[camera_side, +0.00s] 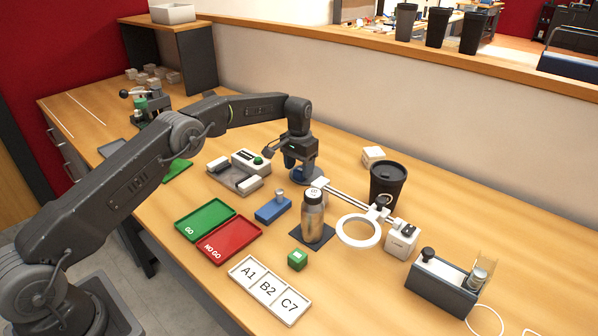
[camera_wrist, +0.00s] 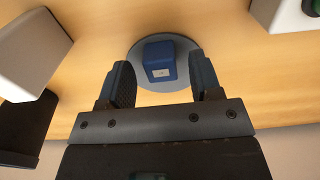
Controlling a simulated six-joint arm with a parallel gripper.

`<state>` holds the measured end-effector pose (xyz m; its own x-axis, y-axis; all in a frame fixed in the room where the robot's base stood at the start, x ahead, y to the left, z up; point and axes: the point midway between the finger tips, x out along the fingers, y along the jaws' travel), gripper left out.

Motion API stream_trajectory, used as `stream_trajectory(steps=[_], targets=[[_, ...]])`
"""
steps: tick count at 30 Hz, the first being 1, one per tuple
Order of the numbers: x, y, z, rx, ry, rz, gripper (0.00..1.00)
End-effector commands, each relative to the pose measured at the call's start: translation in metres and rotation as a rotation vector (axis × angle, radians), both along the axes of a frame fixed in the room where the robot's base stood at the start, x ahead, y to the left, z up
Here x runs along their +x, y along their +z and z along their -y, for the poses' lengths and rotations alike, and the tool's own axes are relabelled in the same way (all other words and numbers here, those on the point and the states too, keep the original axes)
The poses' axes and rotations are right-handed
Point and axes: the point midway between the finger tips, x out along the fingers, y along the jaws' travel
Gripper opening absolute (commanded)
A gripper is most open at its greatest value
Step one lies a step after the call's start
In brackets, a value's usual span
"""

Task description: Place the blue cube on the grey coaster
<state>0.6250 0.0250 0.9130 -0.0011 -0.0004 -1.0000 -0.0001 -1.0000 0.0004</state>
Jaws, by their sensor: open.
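The blue cube (camera_wrist: 160,62) sits on the round grey coaster (camera_wrist: 142,80) in the wrist view, with a small white label on its face. The coaster's rim shows all around the cube's far side. My gripper (camera_wrist: 157,80) is open, with one dark finger on each side of the cube and visible gaps between. In the side view my gripper (camera_side: 292,164) points down over the coaster (camera_side: 312,178), and the cube is mostly hidden behind its fingers.
A white and grey device (camera_side: 240,172) stands just left of my gripper. A magnifier with a ring (camera_side: 358,231), a metal bottle (camera_side: 313,215) and a black cup (camera_side: 387,185) stand to the right. Green and red trays (camera_side: 229,240) and a green cube (camera_side: 297,259) lie nearer the front.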

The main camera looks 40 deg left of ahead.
Motion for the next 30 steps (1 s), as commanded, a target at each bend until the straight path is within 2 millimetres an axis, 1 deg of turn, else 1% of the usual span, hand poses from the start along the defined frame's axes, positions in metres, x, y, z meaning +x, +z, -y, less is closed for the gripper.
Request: stream_trajectory(steps=[1,6,11,15,17,24,26,29,30], targets=[[0.001,0.012,0.0,0.001,0.0,0.006,0.58],[0.001,0.05,0.0,0.001,0.0,0.007,0.58],[0.001,0.081,0.0,0.001,0.0,0.005,0.58],[0.001,0.095,0.0,0.0,0.0,0.003,0.58],[0.001,0.099,0.0,0.0,0.0,0.002,0.58],[0.0,0.104,0.0,0.0,0.0,0.002,0.58],[-0.001,0.109,0.001,0.001,0.0,0.006,0.58],[-0.006,0.13,0.004,0.003,-0.001,0.026,0.58],[-0.01,0.142,0.006,0.004,-0.001,0.039,0.58]])
